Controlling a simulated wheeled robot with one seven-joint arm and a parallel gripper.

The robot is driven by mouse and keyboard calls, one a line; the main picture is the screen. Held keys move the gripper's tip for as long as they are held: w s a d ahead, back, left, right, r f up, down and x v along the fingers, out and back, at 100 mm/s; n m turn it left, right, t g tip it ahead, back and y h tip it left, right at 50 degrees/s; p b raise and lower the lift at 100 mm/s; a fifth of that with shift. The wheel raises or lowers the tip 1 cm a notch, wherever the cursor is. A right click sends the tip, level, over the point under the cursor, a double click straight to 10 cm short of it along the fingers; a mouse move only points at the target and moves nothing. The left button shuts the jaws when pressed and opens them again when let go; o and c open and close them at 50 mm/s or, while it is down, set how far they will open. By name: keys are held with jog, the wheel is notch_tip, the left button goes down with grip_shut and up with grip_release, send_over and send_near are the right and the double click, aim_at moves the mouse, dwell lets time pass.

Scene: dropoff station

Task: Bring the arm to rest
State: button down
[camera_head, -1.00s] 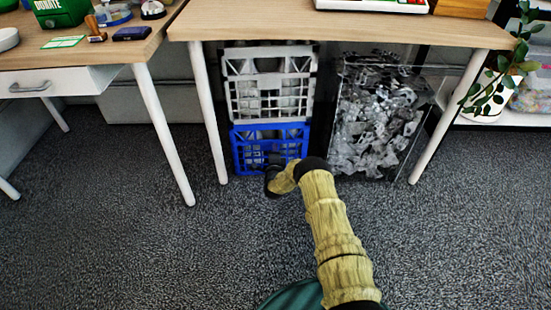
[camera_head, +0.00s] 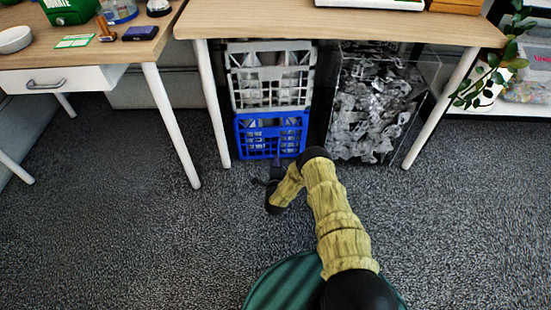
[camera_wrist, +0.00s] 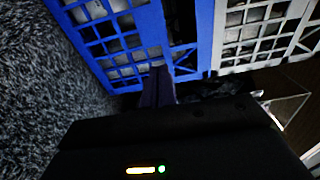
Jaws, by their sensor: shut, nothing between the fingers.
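My arm, in yellow-green sleeves, reaches forward over the carpet in the head view and bends down at its far end. My gripper (camera_head: 270,182) is small and dark there, low in front of the blue crate, and its fingertips are hard to make out. In the wrist view the gripper's fingers (camera_wrist: 158,88) show as a narrow dark shape, together and empty. They point towards the blue crate (camera_wrist: 120,40); I cannot tell how wide the gap is.
The blue crate (camera_head: 240,137) stands under a wooden-topped table (camera_head: 330,24), below a grey crate (camera_head: 233,88). A clear bin (camera_head: 334,140) of grey scraps is beside them. A desk with a drawer (camera_head: 95,79) is at left. Carpet (camera_head: 120,240) is open around me.

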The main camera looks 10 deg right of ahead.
jog(key=shift+s+a, duration=0.1)
jog(key=shift+a, duration=0.3)
